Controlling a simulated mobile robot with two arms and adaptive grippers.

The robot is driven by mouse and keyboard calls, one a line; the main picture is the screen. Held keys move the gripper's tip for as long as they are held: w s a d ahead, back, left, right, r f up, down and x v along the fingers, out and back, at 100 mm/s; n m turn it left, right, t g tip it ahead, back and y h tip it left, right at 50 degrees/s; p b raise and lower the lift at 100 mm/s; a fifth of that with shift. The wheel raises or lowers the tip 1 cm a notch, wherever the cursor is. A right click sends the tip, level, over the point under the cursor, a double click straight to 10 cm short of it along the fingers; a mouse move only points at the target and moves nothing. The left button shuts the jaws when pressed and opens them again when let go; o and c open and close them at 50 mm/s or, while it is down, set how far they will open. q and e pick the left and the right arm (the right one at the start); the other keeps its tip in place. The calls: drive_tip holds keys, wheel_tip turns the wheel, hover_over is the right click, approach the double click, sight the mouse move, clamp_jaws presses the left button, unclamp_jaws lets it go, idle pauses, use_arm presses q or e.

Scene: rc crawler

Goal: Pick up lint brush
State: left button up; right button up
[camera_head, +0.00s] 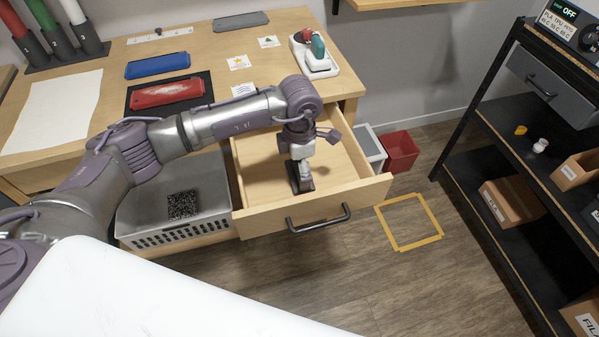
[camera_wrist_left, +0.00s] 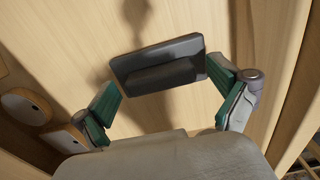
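The lint brush appears as a dark grey, block-shaped piece (camera_wrist_left: 158,52) on the pale wooden drawer floor in the left wrist view. In the head view its dark end (camera_head: 295,183) shows in the open drawer (camera_head: 252,160), partly hidden by my left gripper. My left gripper (camera_head: 302,172) points down into the drawer over the brush. In the left wrist view its green-padded fingers (camera_wrist_left: 161,80) are spread, one toward each end of the brush. I cannot tell whether they touch it. My right gripper is not in view.
The drawer's front panel with a dark handle (camera_head: 318,218) stands near the gripper. A grey perforated basket (camera_head: 215,226) sits left of it. A black shelf (camera_head: 505,130) stands at right, with open floor between.

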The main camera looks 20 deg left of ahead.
use_arm(q)
drive_tip(key=c, duration=1)
drive_tip(key=shift+o, duration=0.2)
wheel_tip(320, 180, up, 10)
drive_tip(key=shift+r+b, duration=0.1)
drive_tip(key=shift+b, duration=0.35)
